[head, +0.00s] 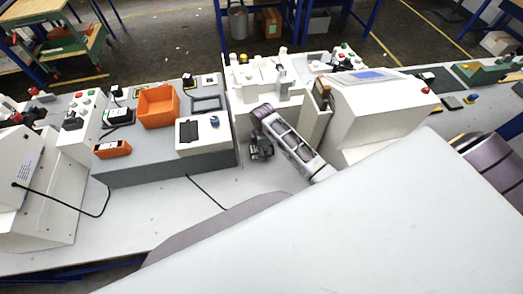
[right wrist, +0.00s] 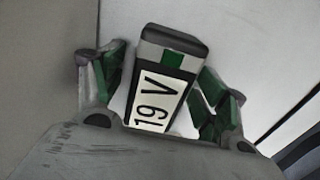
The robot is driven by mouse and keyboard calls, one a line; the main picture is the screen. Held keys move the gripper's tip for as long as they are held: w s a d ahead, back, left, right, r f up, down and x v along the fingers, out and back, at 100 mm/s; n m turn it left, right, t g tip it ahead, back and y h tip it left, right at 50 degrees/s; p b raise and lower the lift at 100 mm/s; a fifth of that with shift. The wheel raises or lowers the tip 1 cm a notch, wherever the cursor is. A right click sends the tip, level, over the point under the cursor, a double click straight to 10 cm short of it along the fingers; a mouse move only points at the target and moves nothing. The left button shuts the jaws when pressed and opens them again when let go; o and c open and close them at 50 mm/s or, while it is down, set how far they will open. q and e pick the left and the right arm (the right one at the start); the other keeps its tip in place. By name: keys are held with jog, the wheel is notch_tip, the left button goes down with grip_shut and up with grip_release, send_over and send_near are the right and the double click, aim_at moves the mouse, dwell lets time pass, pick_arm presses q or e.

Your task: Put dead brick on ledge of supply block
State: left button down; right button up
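A dark brick with a grey end, a green patch and a white "19 V" label (right wrist: 160,90) is between the fingers of my right gripper (right wrist: 160,85) in the right wrist view. Pale gaps show between the brick and the fingers, which stand apart with green pads. In the head view my right gripper (head: 262,151) points down low over the light table, right of the grey block (head: 165,166); the brick cannot be made out there. Which part is the supply block's ledge is not clear. My left gripper is not in view.
On the grey block are an orange bin (head: 158,106), an orange brick (head: 112,150) near its front edge, a white-labelled brick (head: 117,116) and a white panel (head: 203,133). A white machine with a screen (head: 375,112) stands right of my arm. The table front (head: 150,205) is mostly clear.

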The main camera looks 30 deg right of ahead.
jog(key=c, duration=1.3)
jog(key=shift+c, duration=0.2)
jog(key=shift+r, duration=0.1)
jog(key=shift+r+b, duration=0.55)
jog(key=shift+r, duration=4.4)
